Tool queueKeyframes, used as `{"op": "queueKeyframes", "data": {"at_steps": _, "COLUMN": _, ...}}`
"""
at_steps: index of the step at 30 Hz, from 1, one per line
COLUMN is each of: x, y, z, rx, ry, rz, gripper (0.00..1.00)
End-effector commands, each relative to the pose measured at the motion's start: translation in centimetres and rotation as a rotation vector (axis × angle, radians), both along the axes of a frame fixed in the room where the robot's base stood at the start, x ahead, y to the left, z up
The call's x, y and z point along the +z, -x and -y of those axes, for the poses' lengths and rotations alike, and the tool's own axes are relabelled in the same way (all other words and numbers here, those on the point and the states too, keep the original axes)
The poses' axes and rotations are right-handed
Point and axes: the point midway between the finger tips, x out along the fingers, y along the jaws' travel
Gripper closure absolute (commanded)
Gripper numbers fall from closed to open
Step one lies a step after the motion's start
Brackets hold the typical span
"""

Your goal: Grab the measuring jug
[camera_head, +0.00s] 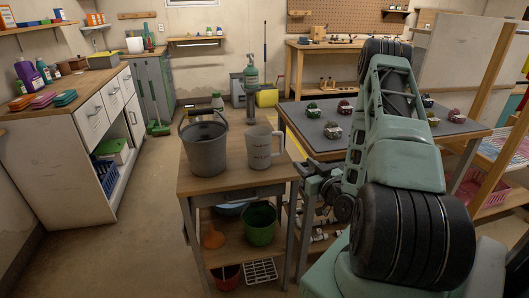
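The measuring jug (263,148) is a pale grey-white, upright jug with reddish printed marks and a handle on its right side. It stands on the wooden top of a small table (222,185), at the right, close beside a grey bucket (206,150). My arm rises at the right and folds down behind its own upper link. Dark and grey parts at its end, seemingly my wrist and gripper (318,183), are right of the small table, lower than the jug and apart from it. The fingers cannot be made out clearly.
Under the small table are a green bucket (259,223), an orange funnel (213,237) and a white rack (260,271). A white cabinet (60,165) stands left. The floor between is clear.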

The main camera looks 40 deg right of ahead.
Motion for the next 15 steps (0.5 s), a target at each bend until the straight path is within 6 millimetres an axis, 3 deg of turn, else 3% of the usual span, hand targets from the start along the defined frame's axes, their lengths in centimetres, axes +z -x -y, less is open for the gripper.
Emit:
{"op": "queueKeyframes", "data": {"at_steps": 8, "x": -0.4, "y": -1.4, "z": 1.1, "rx": -0.017, "ry": 0.007, "rz": 0.023, "gripper": 0.65}}
{"op": "queueKeyframes", "data": {"at_steps": 15, "x": 0.4, "y": -5.8, "z": 2.7, "rx": -0.015, "ry": 0.003, "rz": 0.021, "gripper": 0.65}}
